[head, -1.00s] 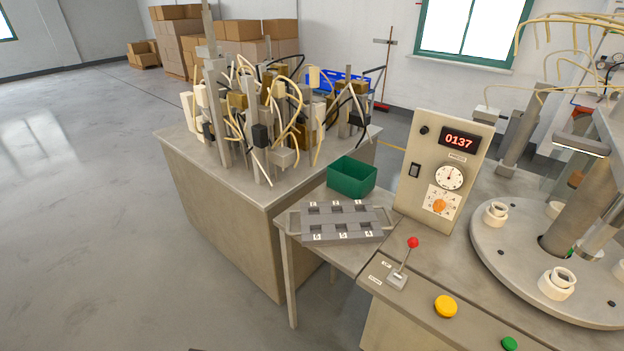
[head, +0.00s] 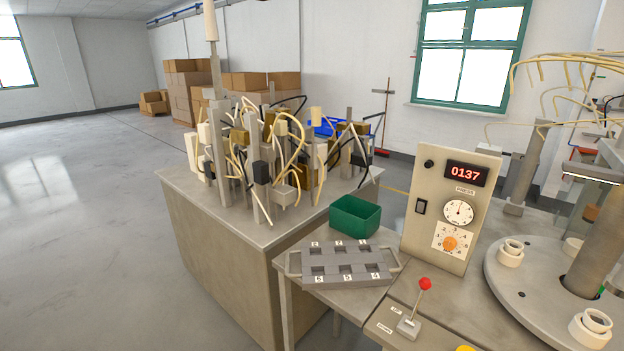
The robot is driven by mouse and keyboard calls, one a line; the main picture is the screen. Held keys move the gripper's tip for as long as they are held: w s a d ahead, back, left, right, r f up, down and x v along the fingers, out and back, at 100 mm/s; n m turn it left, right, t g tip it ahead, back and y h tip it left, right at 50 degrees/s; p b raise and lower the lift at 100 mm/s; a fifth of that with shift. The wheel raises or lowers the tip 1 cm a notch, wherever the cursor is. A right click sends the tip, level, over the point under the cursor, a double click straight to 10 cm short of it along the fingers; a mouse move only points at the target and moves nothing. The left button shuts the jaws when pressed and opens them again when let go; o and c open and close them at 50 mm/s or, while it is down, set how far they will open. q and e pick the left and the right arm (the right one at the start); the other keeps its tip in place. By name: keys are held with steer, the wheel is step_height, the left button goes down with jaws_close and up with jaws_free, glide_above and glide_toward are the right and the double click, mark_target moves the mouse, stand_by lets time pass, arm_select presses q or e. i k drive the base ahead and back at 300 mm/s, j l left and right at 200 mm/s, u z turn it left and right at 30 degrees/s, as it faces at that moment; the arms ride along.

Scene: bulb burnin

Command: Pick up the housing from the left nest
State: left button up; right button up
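Neither of my grippers is in the head view. A round grey turntable (head: 530,287) is at the right, partly cut off by the picture edge. A white ring-shaped piece (head: 510,252) stands on its left side, and a second one (head: 590,328) stands at its front, near the bottom edge. A third white piece shows in part at the back of the disc. I cannot tell which of these parts are nests and which are housings.
A control box (head: 453,210) reading 0137 stands left of the turntable. A red-knobbed lever (head: 424,284), a grey numbered tray (head: 340,281) with empty-looking slots and a green bin (head: 356,216) are nearby. A bench (head: 225,248) crowded with wired posts stands left; open floor lies beyond.

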mark_target(511, 252)
steer(key=z, duration=1.3)
